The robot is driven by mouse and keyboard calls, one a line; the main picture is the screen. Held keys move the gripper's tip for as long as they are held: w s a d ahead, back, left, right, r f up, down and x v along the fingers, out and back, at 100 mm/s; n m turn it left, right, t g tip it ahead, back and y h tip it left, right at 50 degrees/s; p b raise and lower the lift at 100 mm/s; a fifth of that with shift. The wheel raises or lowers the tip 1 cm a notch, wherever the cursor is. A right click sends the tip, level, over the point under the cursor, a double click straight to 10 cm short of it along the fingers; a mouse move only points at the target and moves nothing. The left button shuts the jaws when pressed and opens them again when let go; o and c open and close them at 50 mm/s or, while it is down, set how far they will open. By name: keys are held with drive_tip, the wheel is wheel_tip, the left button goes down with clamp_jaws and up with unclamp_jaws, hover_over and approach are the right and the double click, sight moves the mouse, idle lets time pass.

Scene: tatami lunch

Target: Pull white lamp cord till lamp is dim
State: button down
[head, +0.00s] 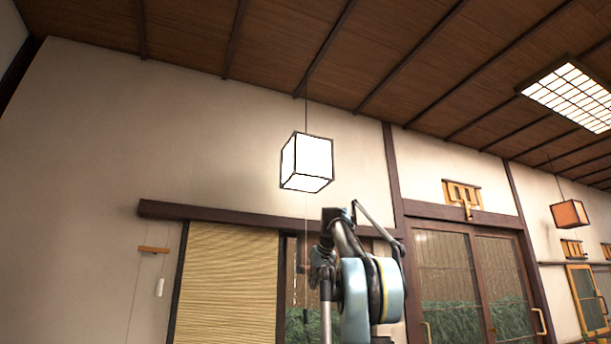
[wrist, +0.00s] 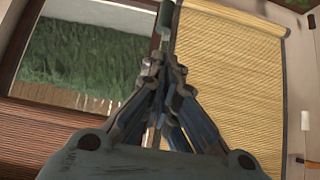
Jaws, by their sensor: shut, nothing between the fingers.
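The white box lamp (head: 307,160) hangs from the ceiling and glows bright white. A thin cord (head: 307,230) hangs below it, with a small dark pull (head: 306,316) at its lower end. My gripper (head: 322,262) is beside the cord in the head view, partly hidden by my arm. In the wrist view my gripper (wrist: 162,65) has its fingers together and empty. A dark green cylinder (wrist: 166,18), seemingly the cord's pull, shows just beyond the fingertips. I cannot tell whether they touch.
A bamboo blind (head: 226,280) and a window stand behind the cord. A white pull on a string (head: 159,287) hangs at the left wall. An orange lamp (head: 569,214) and sliding glass doors (head: 450,270) are at the right.

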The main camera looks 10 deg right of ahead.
wheel_tip(320, 180, up, 4)
drive_tip(key=shift+s+d+r, duration=0.1)
idle(0.5)
hover_over(306, 316)
drive_tip(key=f, duration=0.8)
drive_tip(key=shift+w+d+f, duration=0.15)
drive_tip(key=shift+w+f, duration=0.15)
drive_tip(key=shift+f, duration=1.35)
drive_tip(key=shift+s+f, duration=0.1)
drive_tip(key=shift+f, duration=1.95)
